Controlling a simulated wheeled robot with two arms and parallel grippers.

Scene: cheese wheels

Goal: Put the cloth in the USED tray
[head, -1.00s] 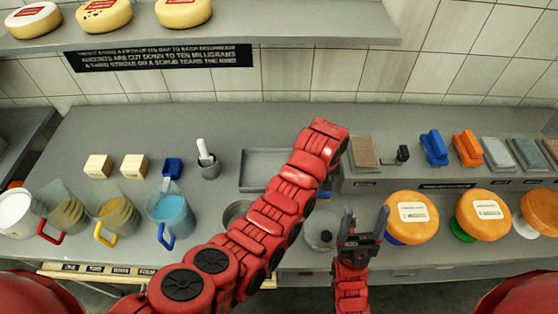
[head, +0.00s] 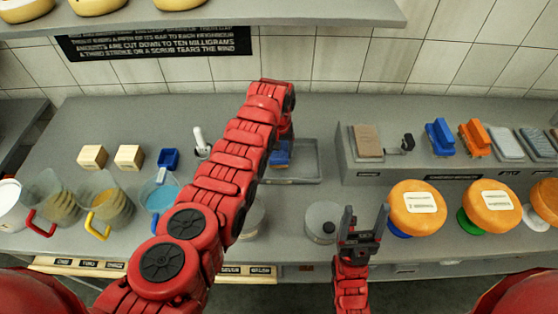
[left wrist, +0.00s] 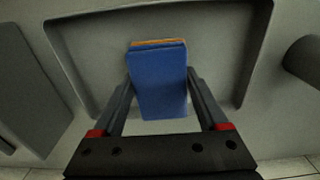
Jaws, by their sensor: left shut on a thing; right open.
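The blue cloth (left wrist: 160,85), a folded block with an orange layer at its far edge, is held between the fingers of my left gripper (left wrist: 160,98). In the head view the cloth (head: 280,154) shows partly below my left arm, over a grey tray (head: 308,168). The left wrist view shows the cloth in front of this shallow tray (left wrist: 225,55); whether it touches the tray floor I cannot tell. No USED label is readable. My right gripper (head: 363,225) is open and empty, near the counter's front edge.
A raised ledge (head: 440,170) right of the tray carries a brown block (head: 367,140), blue (head: 440,137) and orange (head: 474,138) items and grey blocks. Orange cheese wheels (head: 417,207) stand before it.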

